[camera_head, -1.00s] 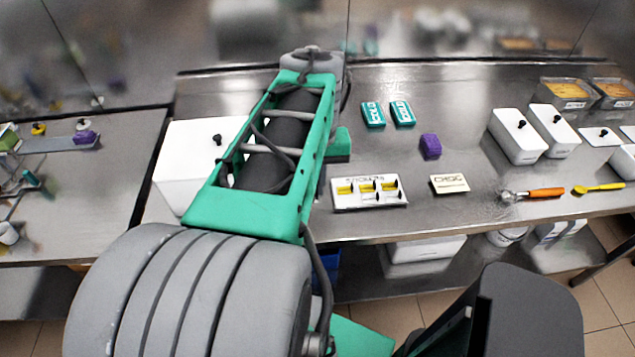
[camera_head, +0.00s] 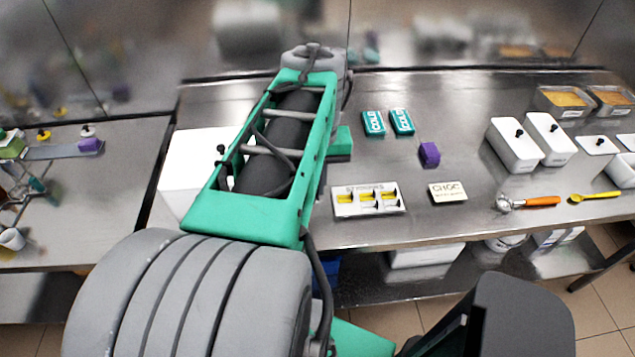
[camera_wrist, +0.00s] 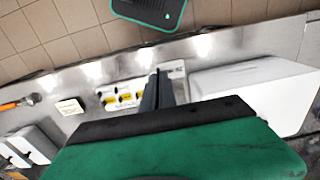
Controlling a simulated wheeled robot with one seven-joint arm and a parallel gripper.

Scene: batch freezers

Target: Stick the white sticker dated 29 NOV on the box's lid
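A white sticker board (camera_head: 368,200) lies near the bench's front edge, with yellow patches and small dark marks. It also shows in the wrist view (camera_wrist: 120,97). I cannot read a 29 NOV date or pick out that sticker. A large white box (camera_head: 185,165) with a dark knob stands to the left, partly hidden by my arm. A large white box shape fills the right of the wrist view (camera_wrist: 262,92). My gripper (camera_wrist: 157,76) has its dark fingers close together above the bench, beside the board in the picture. I see nothing clearly held between them.
A CHOC card (camera_head: 448,192), a purple block (camera_head: 429,154) and two teal COLD packs (camera_head: 388,122) lie on the steel bench. Two white tubs (camera_head: 515,147), an orange-handled scoop (camera_head: 535,201) and a yellow spatula (camera_head: 594,196) are to the right. Bare steel surrounds the card.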

